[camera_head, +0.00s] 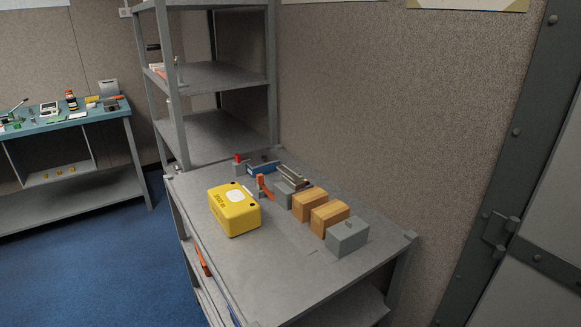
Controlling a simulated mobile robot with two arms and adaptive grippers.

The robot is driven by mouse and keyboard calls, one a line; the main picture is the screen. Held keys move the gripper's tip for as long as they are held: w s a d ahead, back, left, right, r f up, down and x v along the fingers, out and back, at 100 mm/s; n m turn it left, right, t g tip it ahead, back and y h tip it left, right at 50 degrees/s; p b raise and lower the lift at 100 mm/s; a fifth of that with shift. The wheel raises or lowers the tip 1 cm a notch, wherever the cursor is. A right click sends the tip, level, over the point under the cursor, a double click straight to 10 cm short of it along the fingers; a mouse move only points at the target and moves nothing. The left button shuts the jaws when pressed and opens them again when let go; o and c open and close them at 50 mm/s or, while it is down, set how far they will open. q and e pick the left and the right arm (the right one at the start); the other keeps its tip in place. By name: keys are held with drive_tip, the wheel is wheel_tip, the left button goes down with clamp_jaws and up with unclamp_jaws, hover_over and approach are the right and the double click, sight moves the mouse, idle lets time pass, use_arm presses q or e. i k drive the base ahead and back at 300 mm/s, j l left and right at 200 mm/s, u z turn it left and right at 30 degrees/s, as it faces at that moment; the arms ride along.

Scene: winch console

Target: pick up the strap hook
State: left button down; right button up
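I cannot pick out the strap hook for certain. A small upright orange-red piece (265,187) stands on the grey table (300,275), behind the yellow case (235,209). A longer orange-red piece (203,261) shows at the table's left side, below the top. Either is too small to identify. Neither of my grippers is in view.
Two brown boxes (310,204) and grey blocks (346,237) line the table's right side. A blue tray (263,167) lies at the back. A grey shelf rack (215,77) stands behind. The table's front is clear. A blue-topped bench (70,119) stands far left.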

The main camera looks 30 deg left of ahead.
sight(260, 178)
drive_tip(key=u, duration=1.15)
drive_tip(key=z, duration=0.7)
drive_tip(key=i+j+z, duration=0.1)
drive_tip(key=j+z, duration=1.35)
drive_tip(key=k+j+z, duration=0.1)
drive_tip(key=j+z, duration=0.4)
